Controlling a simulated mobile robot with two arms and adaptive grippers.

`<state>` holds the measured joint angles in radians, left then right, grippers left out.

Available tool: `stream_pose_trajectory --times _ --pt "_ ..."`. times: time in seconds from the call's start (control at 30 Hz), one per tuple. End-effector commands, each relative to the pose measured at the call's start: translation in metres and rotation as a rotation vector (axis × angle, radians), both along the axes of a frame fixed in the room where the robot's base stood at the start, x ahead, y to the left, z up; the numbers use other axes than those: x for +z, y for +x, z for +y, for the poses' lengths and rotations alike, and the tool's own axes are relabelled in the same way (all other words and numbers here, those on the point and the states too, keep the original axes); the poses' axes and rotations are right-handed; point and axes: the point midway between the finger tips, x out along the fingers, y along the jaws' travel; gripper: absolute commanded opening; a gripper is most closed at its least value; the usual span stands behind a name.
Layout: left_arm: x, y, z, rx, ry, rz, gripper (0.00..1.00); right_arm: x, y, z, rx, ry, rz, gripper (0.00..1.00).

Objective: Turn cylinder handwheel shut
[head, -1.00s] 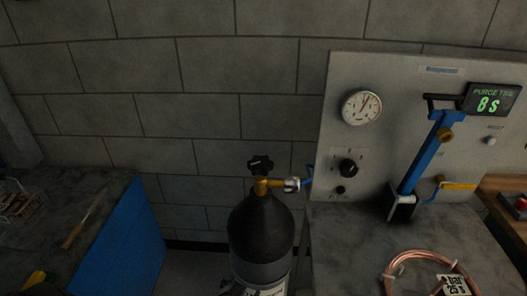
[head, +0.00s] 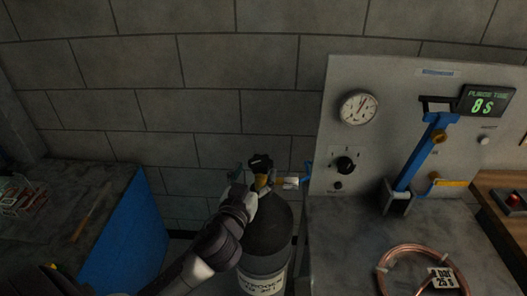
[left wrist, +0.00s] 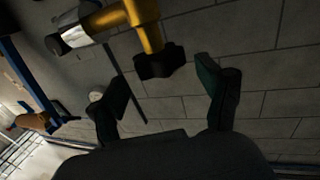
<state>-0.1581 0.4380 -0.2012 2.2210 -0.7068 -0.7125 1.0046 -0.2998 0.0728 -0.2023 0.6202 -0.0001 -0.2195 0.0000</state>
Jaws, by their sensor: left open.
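The black handwheel (head: 260,161) sits on top of the brass valve of a dark gas cylinder (head: 268,228). In the left wrist view the handwheel (left wrist: 160,62) shows at the end of the brass valve body (left wrist: 143,22). My left gripper (head: 254,182) is at the valve in the head view, with one finger on the left of the handwheel. In the left wrist view my left gripper (left wrist: 163,88) is open, its two dark fingers spread, with the handwheel just beyond and between the fingertips. Touching cannot be told. My right gripper is not in view.
A panel (head: 330,120) with a gauge (head: 359,108) and a display reading 8 s (head: 486,101) stands right of the cylinder. A copper coil (head: 386,275) lies on the grey bench (head: 340,240). A blue-sided bench (head: 134,240) stands left. A grey block wall is behind.

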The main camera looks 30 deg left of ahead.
Motion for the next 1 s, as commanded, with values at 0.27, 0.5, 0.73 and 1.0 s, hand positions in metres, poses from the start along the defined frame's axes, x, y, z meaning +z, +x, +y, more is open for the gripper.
stream_pose_trajectory --times 0.27,0.5,0.73,1.0 --pt "0.002 0.052 0.010 0.001 0.002 0.000 0.77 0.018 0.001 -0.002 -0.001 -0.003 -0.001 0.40" --pt "0.000 0.069 0.013 0.001 0.001 0.001 0.77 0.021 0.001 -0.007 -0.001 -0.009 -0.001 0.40" --pt "-0.001 0.070 0.014 0.001 0.001 0.002 0.77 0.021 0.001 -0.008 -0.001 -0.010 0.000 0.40" --pt "-0.001 0.070 0.013 0.001 0.000 0.002 0.41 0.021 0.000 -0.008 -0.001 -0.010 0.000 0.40"
